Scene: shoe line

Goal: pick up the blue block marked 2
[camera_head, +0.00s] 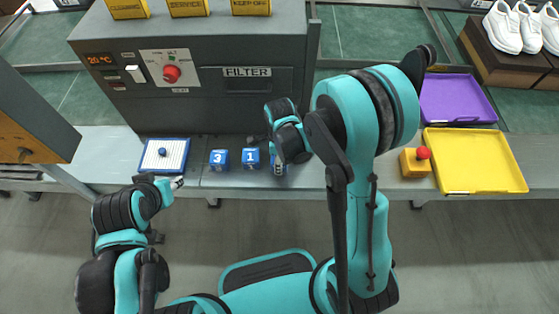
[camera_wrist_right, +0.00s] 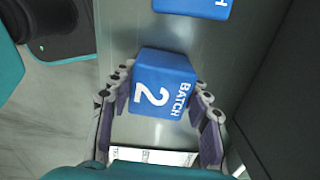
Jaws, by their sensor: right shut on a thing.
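The blue block marked 2 (camera_wrist_right: 160,88) sits between the two fingers of my right gripper (camera_wrist_right: 160,118) in the right wrist view, with "BATCH" and a white 2 facing the camera. My right gripper is shut on it. In the head view the block (camera_head: 279,163) is mostly hidden by my right gripper (camera_head: 279,168), low at the bench's front. I cannot tell whether it touches the bench. My left gripper (camera_head: 177,183) is near the bench's front edge, close to the white tray; its finger opening is too small to judge.
Blue blocks marked 3 (camera_head: 219,159) and 1 (camera_head: 250,158) stand just left of the right gripper. The grey machine (camera_head: 215,110) stands behind. A yellow box with red button (camera_head: 414,166) and yellow tray (camera_head: 470,188) are at right.

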